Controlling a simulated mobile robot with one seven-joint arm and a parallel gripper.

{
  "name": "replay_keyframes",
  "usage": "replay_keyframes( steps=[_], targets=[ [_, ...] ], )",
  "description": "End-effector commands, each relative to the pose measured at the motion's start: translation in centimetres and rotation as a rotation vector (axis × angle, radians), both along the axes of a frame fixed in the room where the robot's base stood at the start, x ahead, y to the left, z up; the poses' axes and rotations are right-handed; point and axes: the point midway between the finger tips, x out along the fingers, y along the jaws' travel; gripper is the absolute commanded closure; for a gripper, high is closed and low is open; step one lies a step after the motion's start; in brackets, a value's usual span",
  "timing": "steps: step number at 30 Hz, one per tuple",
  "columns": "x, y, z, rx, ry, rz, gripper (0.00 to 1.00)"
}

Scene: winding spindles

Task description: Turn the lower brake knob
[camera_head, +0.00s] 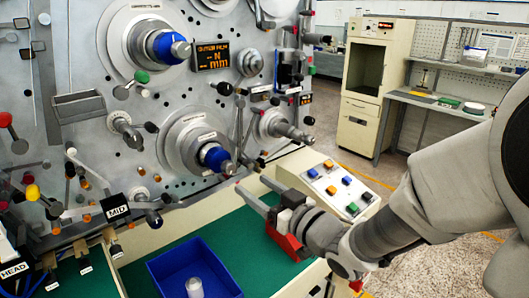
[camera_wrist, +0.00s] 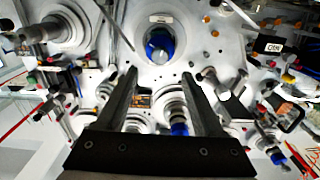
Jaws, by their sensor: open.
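The lower blue knob (camera_head: 214,157), which looks like the lower brake knob, sits around a metal spindle on the grey machine face. In the wrist view this lower knob (camera_wrist: 159,44) lies beyond the fingertips, roughly centred between them. My gripper (camera_head: 252,184) is to the right of and below the knob in the head view, apart from it. Its two fingers are spread with nothing between them, also in the wrist view (camera_wrist: 159,74). A similar upper blue knob (camera_head: 168,48) sits higher up, and it shows low between the fingers in the wrist view (camera_wrist: 179,129).
A bare spindle (camera_head: 285,128) sticks out right of the lower knob. A button panel (camera_head: 340,188) stands near my gripper. Below are a green surface (camera_head: 75,281) and a blue bin (camera_head: 165,272) holding a pale cylinder (camera_head: 194,287). Levers and a MID sign (camera_head: 115,207) crowd the left.

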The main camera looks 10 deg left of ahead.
Motion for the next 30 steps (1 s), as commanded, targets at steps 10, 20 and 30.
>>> replay_keyframes(
  steps=[10, 20, 30],
  targets=[
    [4.7, 5.7, 0.0, 0.001, 0.0, 0.002, 0.31],
    [6.7, 7.9, 0.0, 0.001, -0.001, 0.001, 0.31],
    [6.7, 7.9, 0.0, 0.001, -0.001, 0.0, 0.44]
  ],
)
